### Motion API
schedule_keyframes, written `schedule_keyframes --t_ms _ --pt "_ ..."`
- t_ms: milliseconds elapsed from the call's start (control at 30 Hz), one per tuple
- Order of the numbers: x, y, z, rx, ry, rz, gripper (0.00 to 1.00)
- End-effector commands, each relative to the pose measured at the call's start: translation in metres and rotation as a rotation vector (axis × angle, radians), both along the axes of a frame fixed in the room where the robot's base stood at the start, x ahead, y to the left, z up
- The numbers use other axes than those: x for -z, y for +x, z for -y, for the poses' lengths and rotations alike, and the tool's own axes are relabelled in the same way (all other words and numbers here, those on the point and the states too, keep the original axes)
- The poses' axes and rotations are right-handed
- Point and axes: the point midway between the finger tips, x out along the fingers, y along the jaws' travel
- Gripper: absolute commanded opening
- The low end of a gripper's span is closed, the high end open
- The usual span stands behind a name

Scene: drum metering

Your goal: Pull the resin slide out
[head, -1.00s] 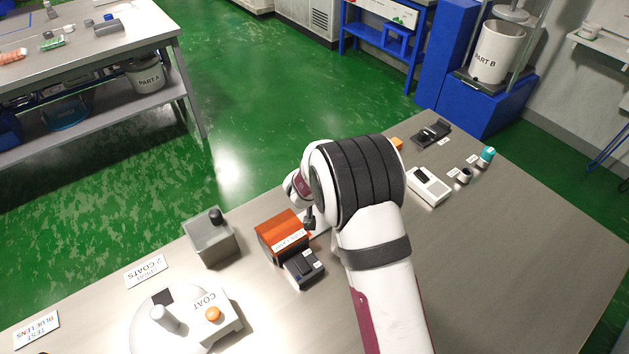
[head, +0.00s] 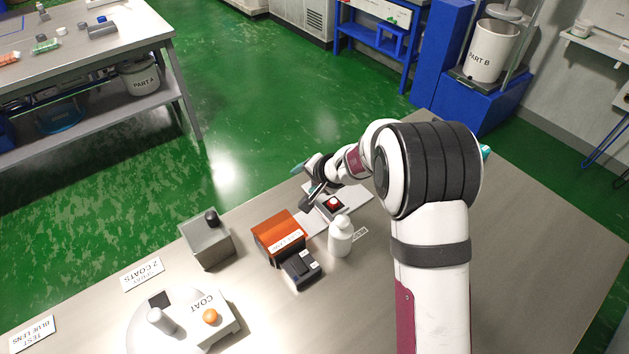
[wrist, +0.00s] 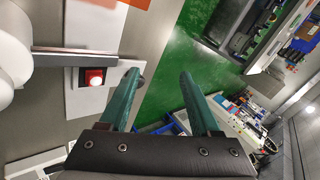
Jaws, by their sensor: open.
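I cannot pick out a resin slide with certainty in either view. My gripper (head: 303,185) is over the far edge of the bench, by a white plate with a red button (head: 333,204). In the wrist view my gripper (wrist: 161,76) shows two teal fingers set apart with nothing between them. The red button (wrist: 94,77) is left of the fingers. A grey metal bar (wrist: 75,60) runs across the plate (wrist: 88,104) near it; I cannot tell what it belongs to. Drums marked PART A (head: 141,80) and PART B (head: 484,54) stand away from this bench.
A white bottle (head: 340,238) stands near the button. An orange box (head: 276,237), a dark device (head: 301,269), a grey open box (head: 205,242) and a white COAT device (head: 208,316) are to the left. My arm hides much of the bench's right side; green floor lies beyond.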

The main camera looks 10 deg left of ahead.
Motion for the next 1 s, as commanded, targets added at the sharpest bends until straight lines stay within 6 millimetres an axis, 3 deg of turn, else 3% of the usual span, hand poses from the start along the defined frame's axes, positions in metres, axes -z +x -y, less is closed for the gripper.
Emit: schedule_keyframes --t_ms 100,200,300,400,467,800,1000 --pt "0.003 0.017 0.040 0.265 0.465 -0.290 0.64" --pt "0.018 0.012 0.094 0.597 0.841 -0.639 0.64" --pt "0.025 0.004 0.129 0.811 1.075 -0.877 0.64" --pt "0.027 0.003 0.139 0.889 1.167 -0.975 0.64" --pt "0.029 0.006 0.134 0.894 1.176 -0.987 0.64" --pt "0.065 0.048 0.057 0.889 1.170 -0.984 0.64" --pt "0.080 0.067 0.025 0.890 1.170 -0.982 0.64"
